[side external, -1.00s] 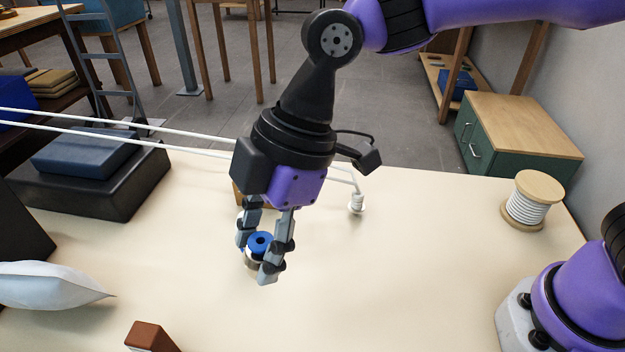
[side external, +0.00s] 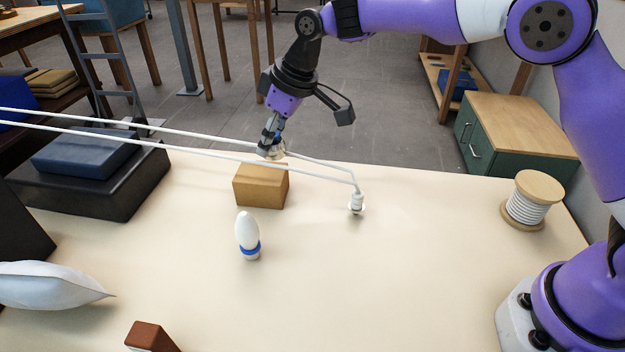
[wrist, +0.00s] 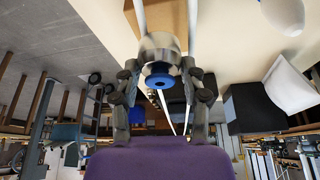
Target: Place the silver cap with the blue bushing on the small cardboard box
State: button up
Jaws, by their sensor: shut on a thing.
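The silver cap (side external: 268,153) with its blue bushing is between the fingers of my gripper (side external: 271,148), which is shut on it. In the wrist view the cap (wrist: 160,46) shows as a metallic cylinder, with the blue bushing (wrist: 160,79) on the end toward my palm. The small cardboard box (side external: 260,188) sits on the table. In the side view the cap shows just above the box's top edge. I cannot tell exactly how far it is from the box. A brown part of the box (wrist: 166,15) shows beyond the cap in the wrist view.
Two white cords (side external: 210,140) run across from the left, near my gripper, to a white fitting (side external: 356,203). A white bulb with a blue ring (side external: 248,236) stands in front of the box. A wire spool (side external: 531,201) stands at the right.

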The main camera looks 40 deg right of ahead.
aim_at(274, 154)
jog(key=shift+w+f, duration=0.1)
jog(key=shift+f, duration=2)
jog(key=shift+f, duration=0.1)
jog(key=o, duration=1.2)
jog(key=shift+o, duration=0.2)
jog(key=s+d+r+m, duration=0.1)
jog(key=s+d+r, duration=0.25)
jog(key=r, duration=0.35)
jog(key=s+d+r+m, duration=0.1)
jog(key=s+d+r, duration=0.1)
jog(key=s+r, duration=0.35)
jog(key=s+d+f+m+t+h, duration=0.1)
jog(key=s+d, duration=0.3)
jog(key=s, duration=0.4)
jog(key=s+d+f+m+t+h, duration=0.1)
jog(key=s+d+m, duration=0.3)
jog(key=s, duration=0.4)
jog(key=shift+s+d+f+h, duration=0.15)
jog(key=shift+s+d+h, duration=0.2)
jog(key=shift+d, duration=0.4)
